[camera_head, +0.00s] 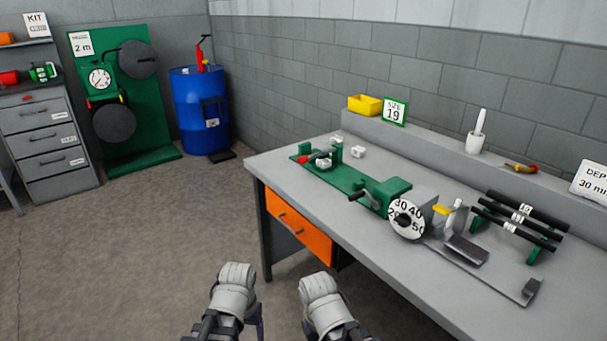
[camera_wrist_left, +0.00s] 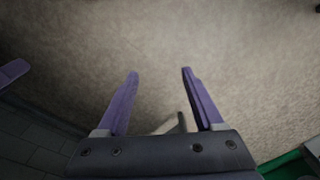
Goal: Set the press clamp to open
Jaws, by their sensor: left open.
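A green press machine (camera_head: 378,193) stands on the grey bench, with a white numbered dial (camera_head: 407,219) on its near end and a dark crank on its left side. A small lever with a red grip (camera_head: 303,160) sits at the far left end of its green bed. I cannot tell which part is the press clamp or how it is set. My left gripper (camera_wrist_left: 160,73) is open and empty above the floor, in front of the bench and apart from it. A purple piece at the wrist view's left edge may be a right gripper finger; my right arm hangs low beside the left.
The bench (camera_head: 460,285) carries a rack of black bars (camera_head: 520,220) and a metal strip at right. Its shelf holds a yellow bin (camera_head: 364,105) and a sign (camera_head: 395,112). An orange drawer (camera_head: 297,229) fronts it. A blue drum (camera_head: 202,115) stands behind. The floor at left is clear.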

